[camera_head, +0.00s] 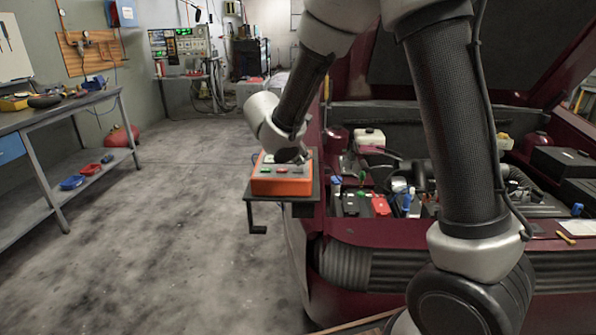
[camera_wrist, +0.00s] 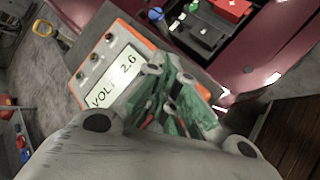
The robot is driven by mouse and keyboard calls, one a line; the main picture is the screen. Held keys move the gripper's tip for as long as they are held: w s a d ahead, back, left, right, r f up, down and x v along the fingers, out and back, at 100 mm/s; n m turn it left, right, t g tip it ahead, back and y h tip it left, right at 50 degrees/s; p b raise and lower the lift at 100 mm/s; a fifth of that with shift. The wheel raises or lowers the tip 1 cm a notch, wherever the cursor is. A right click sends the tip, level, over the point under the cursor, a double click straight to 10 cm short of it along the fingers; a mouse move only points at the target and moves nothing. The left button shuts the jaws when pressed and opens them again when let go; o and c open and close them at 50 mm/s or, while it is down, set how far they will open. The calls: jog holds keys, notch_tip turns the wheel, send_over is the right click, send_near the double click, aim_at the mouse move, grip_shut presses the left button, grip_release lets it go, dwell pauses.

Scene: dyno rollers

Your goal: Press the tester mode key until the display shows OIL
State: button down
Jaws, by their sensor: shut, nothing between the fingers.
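The tester, an orange box with a grey top (camera_head: 282,186), sits on a small dark shelf (camera_head: 257,196) at the car's front corner. In the wrist view the tester (camera_wrist: 122,22) shows a white display (camera_wrist: 113,82) reading VOLT and what looks like 2.6 or 12.6. Several small round keys (camera_wrist: 94,56) run along one side of its face; I cannot tell which is the mode key. My gripper (camera_wrist: 172,104), with green finger pads, is shut and empty over the tester's face beside the display. It hides that part, and contact cannot be told. In the head view my gripper (camera_head: 292,158) is mostly hidden.
The dark red car's open engine bay (camera_head: 400,185) lies to the right, with a battery with a red cover (camera_head: 380,204) close by. A workbench (camera_head: 60,115) stands at the left. The floor (camera_head: 180,220) between is clear.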

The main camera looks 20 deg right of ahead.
aim_at(301, 171)
jog(key=shift+f, duration=0.1)
dwell(0.5)
jog(key=shift+f, duration=0.3)
jog(key=shift+f, duration=0.4)
dwell(0.5)
jog(key=shift+r, duration=0.8)
jog(key=shift+r, duration=0.15)
jog(key=shift+r, duration=2.35)
